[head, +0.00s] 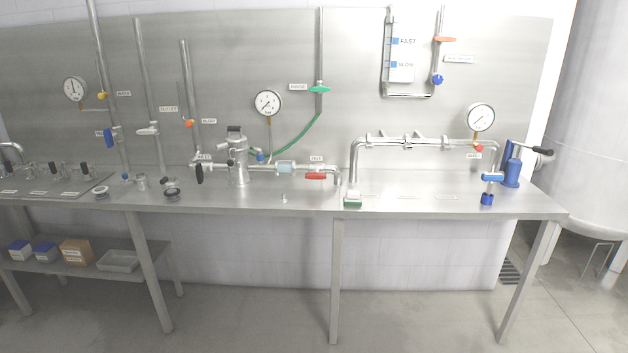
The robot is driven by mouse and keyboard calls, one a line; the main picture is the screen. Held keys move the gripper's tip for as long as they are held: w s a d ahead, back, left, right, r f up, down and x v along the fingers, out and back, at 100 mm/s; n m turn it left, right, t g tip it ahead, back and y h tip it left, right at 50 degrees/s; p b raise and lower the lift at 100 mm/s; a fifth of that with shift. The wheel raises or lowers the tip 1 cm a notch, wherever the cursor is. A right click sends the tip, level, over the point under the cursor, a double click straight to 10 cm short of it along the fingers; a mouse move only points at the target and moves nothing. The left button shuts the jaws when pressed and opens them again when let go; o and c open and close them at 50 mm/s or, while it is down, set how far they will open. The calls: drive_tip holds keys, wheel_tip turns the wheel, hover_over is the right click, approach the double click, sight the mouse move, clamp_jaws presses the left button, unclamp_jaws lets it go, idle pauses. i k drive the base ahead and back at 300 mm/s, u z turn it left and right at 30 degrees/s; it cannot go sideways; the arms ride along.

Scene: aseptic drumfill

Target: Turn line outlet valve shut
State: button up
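Several valves show in the head view, and small labels make it hard to tell which one is the line outlet valve. A label (168,109) that seems to read OUTLET is beside a vertical pipe with a pale lever (148,130), lying roughly crosswise to the pipe. A red-handled valve (315,176) sits on the horizontal line at mid bench, its handle along the pipe, under a label (317,160) that seems to read OUT. A black handle (199,173) is at that line's left end. My gripper is not in view.
The steel bench (420,204) runs across the view, with pipes and gauges on the back panel. A green hose (298,139) hangs above mid bench. A blue hand pump (511,165) stands at the right end. The floor in front is clear.

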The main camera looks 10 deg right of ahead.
sight(315, 175)
drive_tip(key=u, duration=1.1)
drive_tip(key=i, duration=0.6)
drive_tip(key=z, duration=0.1)
